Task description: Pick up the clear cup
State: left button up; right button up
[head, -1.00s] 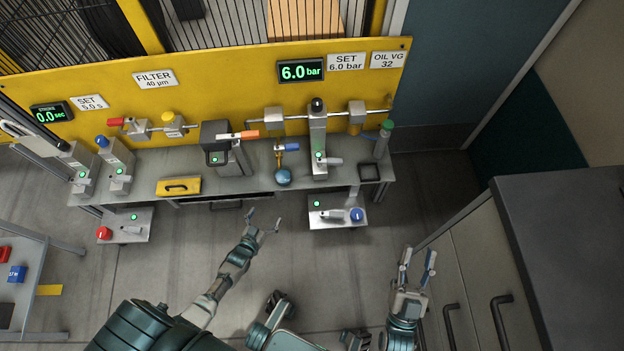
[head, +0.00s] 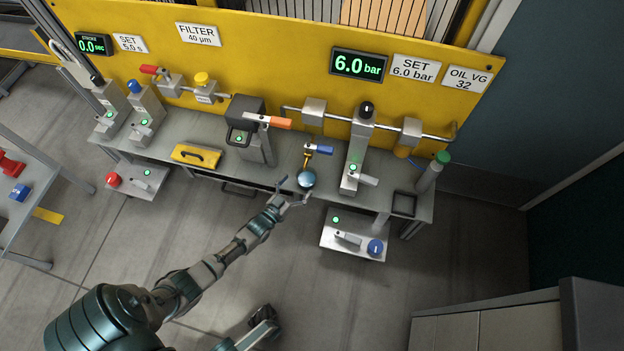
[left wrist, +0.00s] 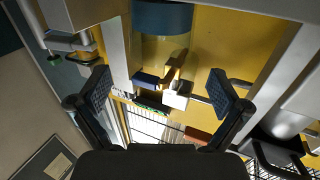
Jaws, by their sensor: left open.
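The clear cup (left wrist: 165,48) shows in the left wrist view as a see-through body with a dark blue end, beside a brass fitting. In the head view it is a small bluish round shape (head: 307,179) under the brass fitting, at the bench's front edge. My left gripper (head: 294,192) is open just in front of the cup. In the left wrist view its two fingers (left wrist: 157,90) are spread wide, with the cup toward the upper middle of the picture. I see no contact with the cup.
A blue-handled valve (head: 318,149) sits above the cup. A grey clamp column (head: 357,150) stands close to its right, and a dark unit with an orange lever (head: 248,130) to its left. A control box (head: 355,235) juts out below right. The floor in front is clear.

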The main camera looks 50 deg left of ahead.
aim_at(312, 170)
pick_arm(q)
jog(key=shift+w+a+f, duration=0.15)
jog(key=shift+w, duration=0.1)
jog(key=w+b, duration=0.1)
jog(key=w+f+b, duration=0.1)
jog(key=w, duration=0.1)
jog(key=w+b, duration=0.1)
jog(key=shift+w+a+f, duration=0.15)
jog(key=shift+w+a, duration=0.05)
jog(key=shift+a, duration=0.05)
jog(key=shift+w+r, duration=0.25)
jog(key=shift+r, duration=0.25)
jog(key=c, duration=1.4)
